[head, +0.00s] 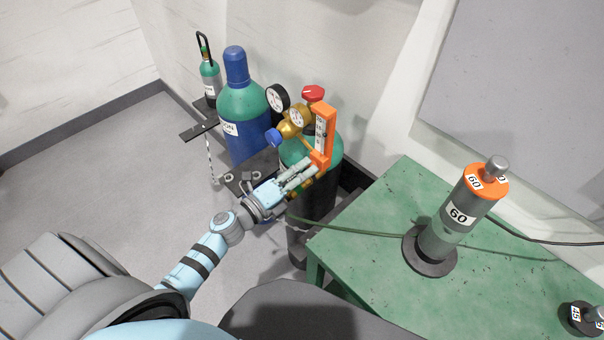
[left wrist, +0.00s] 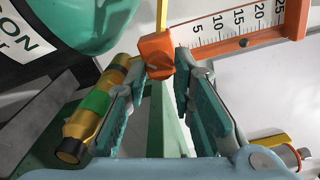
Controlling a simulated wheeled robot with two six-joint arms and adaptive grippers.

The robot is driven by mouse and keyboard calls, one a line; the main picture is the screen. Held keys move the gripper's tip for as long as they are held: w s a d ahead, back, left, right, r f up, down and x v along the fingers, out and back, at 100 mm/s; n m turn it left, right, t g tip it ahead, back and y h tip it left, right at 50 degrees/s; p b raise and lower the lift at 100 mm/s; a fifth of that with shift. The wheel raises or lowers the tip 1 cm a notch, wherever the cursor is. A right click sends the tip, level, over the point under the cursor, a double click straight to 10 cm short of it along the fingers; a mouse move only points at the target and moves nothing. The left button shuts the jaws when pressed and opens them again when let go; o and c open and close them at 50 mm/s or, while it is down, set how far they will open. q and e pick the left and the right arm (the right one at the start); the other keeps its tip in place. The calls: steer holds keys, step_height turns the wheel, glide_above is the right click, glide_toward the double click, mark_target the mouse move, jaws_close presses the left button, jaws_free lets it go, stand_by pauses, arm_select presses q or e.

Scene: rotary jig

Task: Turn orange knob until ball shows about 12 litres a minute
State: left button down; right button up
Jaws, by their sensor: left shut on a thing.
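The orange flowmeter (head: 325,130) stands upright beside the brass regulator (head: 289,131) on the green-shouldered dark cylinder (head: 326,152). Its white scale (left wrist: 235,22), numbered 5 to 25, shows in the left wrist view. A dark spot lies on the orange frame near the 15 mark; I cannot tell whether it is the ball, and I cannot read the flow. My left gripper (head: 312,170) reaches the flowmeter's lower end. In the left wrist view my left gripper (left wrist: 163,72) is shut on the orange knob (left wrist: 157,48), with its fingers on either side. My right gripper is out of view.
A blue cylinder (head: 247,132) stands left of the regulator, with a small green cylinder (head: 210,82) behind. A green table (head: 365,235) at the right carries a grey orange-topped cylinder marked 60 (head: 452,222). A hose crosses the table. Floor at the left is clear.

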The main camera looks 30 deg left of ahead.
arm_select(q)
steer(key=shift+m, duration=0.5)
steer(key=c, duration=1.4)
jaws_free()
steer(key=shift+o, duration=0.2)
steer(key=v, duration=0.8)
steer(key=shift+w, duration=0.1)
